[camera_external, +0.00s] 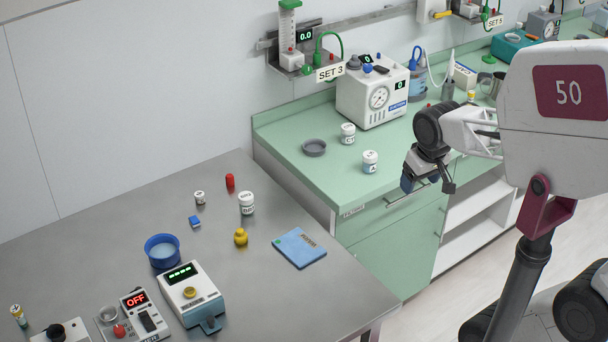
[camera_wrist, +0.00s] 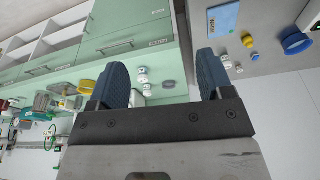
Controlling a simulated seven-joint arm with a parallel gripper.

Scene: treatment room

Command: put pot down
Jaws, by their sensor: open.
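My gripper (camera_external: 428,182) is open and empty in the external view, in the air in front of the green counter's edge. Its two dark blue fingers stand wide apart in the wrist view (camera_wrist: 162,66), with nothing held between them. Which thing is the pot is not clear. A blue round pot (camera_external: 163,251) stands on the grey table, also at the right in the wrist view (camera_wrist: 296,41). A shallow grey dish (camera_external: 314,148) sits on the green counter, with white lidded jars (camera_external: 348,133) and (camera_external: 370,161) to its right.
A blue booklet (camera_external: 299,248), a yellow weight (camera_external: 241,237), a white jar (camera_external: 246,203) and a scale (camera_external: 190,293) are on the grey table. A white gauge box (camera_external: 372,92) stands at the counter's back.

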